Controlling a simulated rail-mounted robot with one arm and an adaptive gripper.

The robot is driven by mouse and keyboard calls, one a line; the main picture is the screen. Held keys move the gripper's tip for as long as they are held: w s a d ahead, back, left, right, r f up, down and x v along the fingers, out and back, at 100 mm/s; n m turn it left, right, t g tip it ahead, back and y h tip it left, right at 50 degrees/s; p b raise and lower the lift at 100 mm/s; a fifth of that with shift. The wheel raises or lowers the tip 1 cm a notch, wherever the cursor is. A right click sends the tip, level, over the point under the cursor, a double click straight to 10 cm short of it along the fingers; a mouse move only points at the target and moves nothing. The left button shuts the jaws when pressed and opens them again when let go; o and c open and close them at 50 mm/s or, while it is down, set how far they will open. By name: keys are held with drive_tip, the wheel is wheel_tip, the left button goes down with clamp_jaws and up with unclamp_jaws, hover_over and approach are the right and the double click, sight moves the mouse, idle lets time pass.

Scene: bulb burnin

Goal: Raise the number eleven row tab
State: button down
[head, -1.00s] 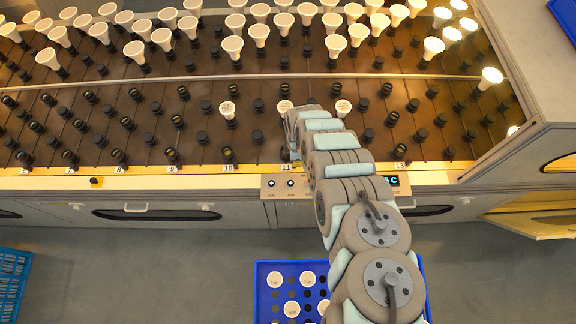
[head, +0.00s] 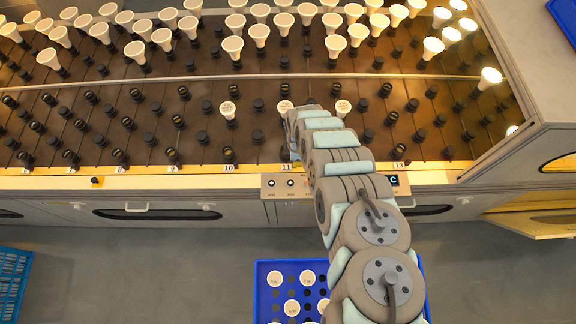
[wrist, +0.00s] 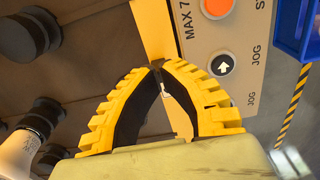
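The number 11 label (head: 286,168) is on the yellow front rail of the bulb rack, just left of my arm in the head view. I cannot make out a separate row tab there. My gripper (wrist: 157,66) shows in the wrist view with its two yellow, black-lined fingers curved together and the tips meeting over the yellow rail (wrist: 151,28). A small white patch (wrist: 166,90) shows in the gap between the fingers; I cannot tell if it is the label or part of a tab. In the head view my arm hides the fingertips.
The control panel (wrist: 226,45) with an orange button and a jog button lies close right of the fingers. Black sockets (wrist: 38,118) and a white bulb (wrist: 14,152) are at the left. A blue crate (head: 262,290) with bulbs stands below the rack.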

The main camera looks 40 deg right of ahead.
drive_tip(key=shift+s+a+r+p, duration=0.3)
drive_tip(key=shift+s+r+p, duration=0.15)
drive_tip(key=shift+p, duration=0.35)
idle(1.0)
drive_tip(key=shift+s+a+r+p, duration=0.2)
drive_tip(key=shift+s+a+p, duration=0.3)
drive_tip(key=shift+p, duration=0.3)
idle(1.2)
drive_tip(key=shift+d+r, duration=0.1)
drive_tip(key=shift+r, duration=0.05)
drive_tip(key=shift+w+d+r, duration=0.2)
drive_tip(key=shift+w+r, duration=0.05)
drive_tip(key=shift+r, duration=0.2)
drive_tip(key=shift+w+d+r, duration=0.15)
drive_tip(key=shift+w+r, duration=0.05)
drive_tip(key=shift+r, duration=0.2)
wheel_tip(320, 180, up, 6)
drive_tip(key=p, duration=0.5)
idle(0.4)
idle(0.4)
